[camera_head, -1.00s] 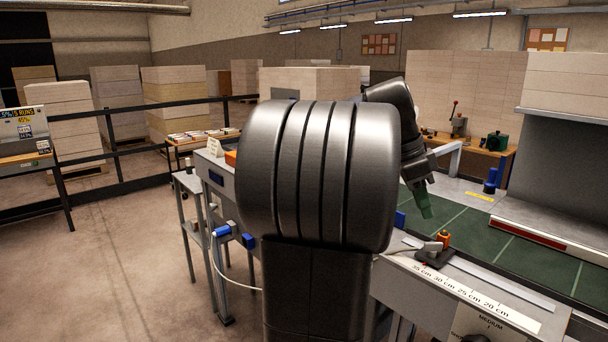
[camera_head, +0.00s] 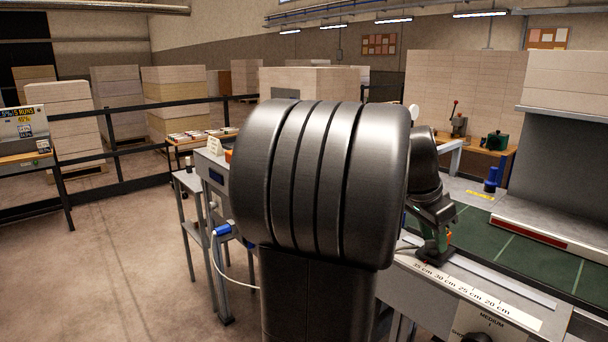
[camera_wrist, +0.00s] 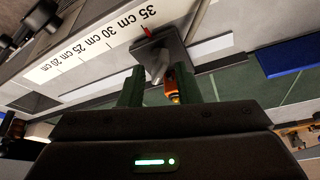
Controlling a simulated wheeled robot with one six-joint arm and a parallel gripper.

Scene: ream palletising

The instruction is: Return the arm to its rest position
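My arm fills the middle of the head view, its large dark rounded joint in front. My gripper (camera_head: 432,240) hangs to the right of that joint, above the front edge of the bench by the ruler. In the wrist view, the two green fingers of my gripper (camera_wrist: 158,90) stand apart with nothing held between them. A dark block with a grey lever (camera_wrist: 159,65) and an orange part (camera_wrist: 173,88) show beyond and between the fingers. I cannot tell the exact gap to them.
A ruler strip (camera_head: 478,297) runs along the bench's front edge. The green mat (camera_head: 490,240) is bare where it shows. A blue post (camera_head: 491,180) stands farther back. Stacked reams (camera_head: 65,115) stand behind a black rail (camera_head: 120,145). Open floor lies at the left.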

